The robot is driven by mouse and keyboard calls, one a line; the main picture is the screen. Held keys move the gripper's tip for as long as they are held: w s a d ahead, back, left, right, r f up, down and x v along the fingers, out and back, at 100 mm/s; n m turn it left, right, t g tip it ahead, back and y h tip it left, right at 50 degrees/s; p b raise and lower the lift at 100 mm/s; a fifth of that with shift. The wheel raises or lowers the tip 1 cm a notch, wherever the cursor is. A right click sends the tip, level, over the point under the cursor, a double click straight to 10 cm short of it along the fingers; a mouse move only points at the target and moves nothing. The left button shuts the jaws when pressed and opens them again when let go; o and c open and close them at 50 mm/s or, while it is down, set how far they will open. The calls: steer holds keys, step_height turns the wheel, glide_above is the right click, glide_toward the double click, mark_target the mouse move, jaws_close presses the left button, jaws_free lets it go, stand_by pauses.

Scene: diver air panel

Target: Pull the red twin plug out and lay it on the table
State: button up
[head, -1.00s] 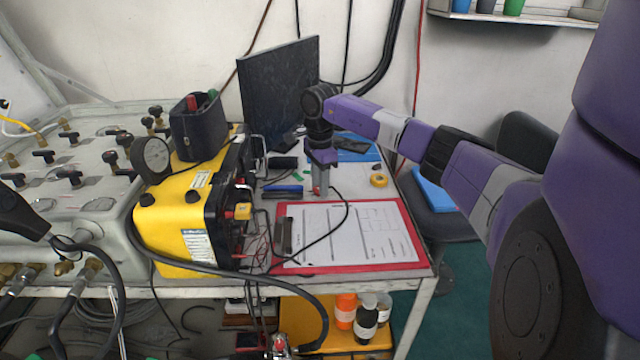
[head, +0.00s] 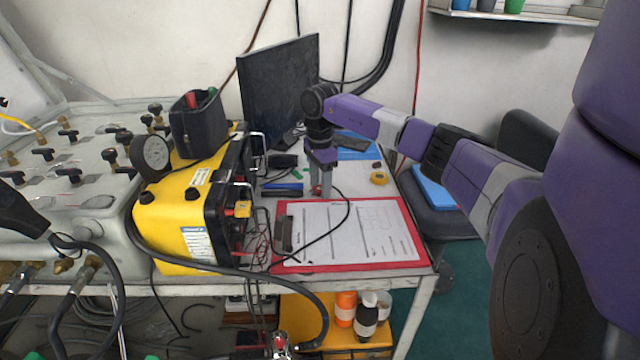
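The red twin plug (head: 316,190) shows as a small red spot at the tabletop, just behind the red clipboard. It is partly hidden by my gripper, and I cannot tell whether it touches a finger. My gripper (head: 320,188) points straight down over the white table (head: 293,190), its two grey fingers apart around or just behind the plug. The yellow unit (head: 172,220) stands to the left, its front panel turned right, with thin red and black leads. A thin black cable loops from near the plug across the clipboard towards that panel.
A red clipboard (head: 400,265) with paper lies at the table's front. A gauge and valve panel (head: 85,165) fills the left.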

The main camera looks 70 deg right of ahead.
steer(key=shift+r, duration=3.9)
